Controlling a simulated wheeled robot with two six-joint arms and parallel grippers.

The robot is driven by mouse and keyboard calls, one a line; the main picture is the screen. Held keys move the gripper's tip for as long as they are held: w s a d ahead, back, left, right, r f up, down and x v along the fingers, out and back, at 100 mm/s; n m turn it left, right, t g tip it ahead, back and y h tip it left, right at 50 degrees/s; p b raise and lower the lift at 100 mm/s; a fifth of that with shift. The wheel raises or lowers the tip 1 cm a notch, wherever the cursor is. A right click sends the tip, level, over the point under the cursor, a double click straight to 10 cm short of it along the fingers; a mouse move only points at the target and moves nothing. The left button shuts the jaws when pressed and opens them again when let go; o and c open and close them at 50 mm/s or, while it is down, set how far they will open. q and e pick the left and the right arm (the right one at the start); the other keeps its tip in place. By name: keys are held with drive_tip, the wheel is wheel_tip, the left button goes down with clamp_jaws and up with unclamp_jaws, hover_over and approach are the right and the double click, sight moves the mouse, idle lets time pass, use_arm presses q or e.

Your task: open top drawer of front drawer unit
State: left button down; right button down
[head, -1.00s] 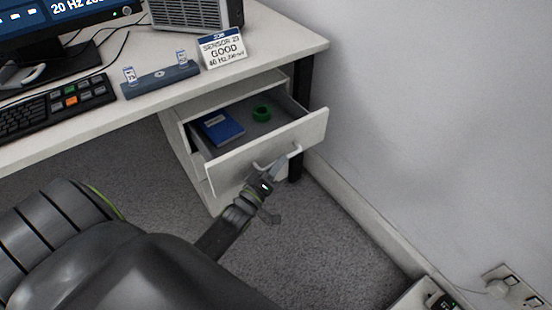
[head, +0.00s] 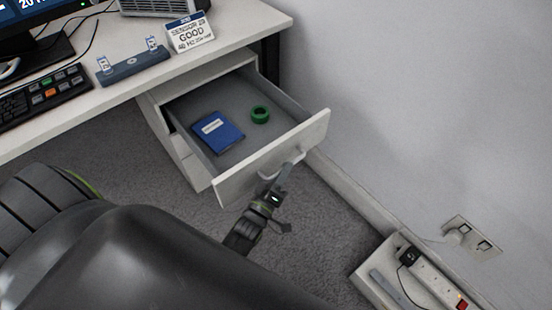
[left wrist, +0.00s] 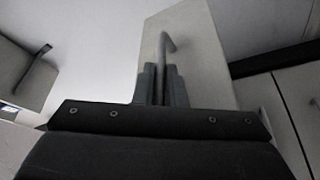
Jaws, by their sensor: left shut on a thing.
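The white drawer unit (head: 199,176) stands under the desk. Its top drawer (head: 235,180) is pulled well out, and a blue book (head: 217,132) and a green ring (head: 260,114) lie inside. My left gripper (head: 270,179) is at the drawer's front and shut on its handle (head: 292,161). In the left wrist view the gripper's fingers (left wrist: 161,85) are closed around the handle (left wrist: 167,42), with the pale drawer front (left wrist: 200,60) behind it. The part of the handle between the fingers is hidden. My right gripper is not in view.
The desk (head: 215,50) holds a keyboard (head: 40,97), a blue sensor bar (head: 133,67) and a sign (head: 189,33). A wall (head: 420,100) runs along the right. A box with a power strip (head: 432,275) sits on the floor at lower right. Carpet (head: 320,225) is clear between.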

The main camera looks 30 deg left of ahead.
use_arm(q)
drive_tip(key=shift+s+d, duration=0.35)
drive_tip(key=shift+d, duration=0.55)
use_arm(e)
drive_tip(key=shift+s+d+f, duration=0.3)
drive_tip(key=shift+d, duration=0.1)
use_arm(q)
drive_tip(key=c, duration=1.5)
unclamp_jaws()
drive_tip(key=p+v, duration=0.1)
drive_tip(key=v, duration=1.6)
drive_tip(key=shift+s+a, duration=0.1)
drive_tip(key=shift+s, duration=0.1)
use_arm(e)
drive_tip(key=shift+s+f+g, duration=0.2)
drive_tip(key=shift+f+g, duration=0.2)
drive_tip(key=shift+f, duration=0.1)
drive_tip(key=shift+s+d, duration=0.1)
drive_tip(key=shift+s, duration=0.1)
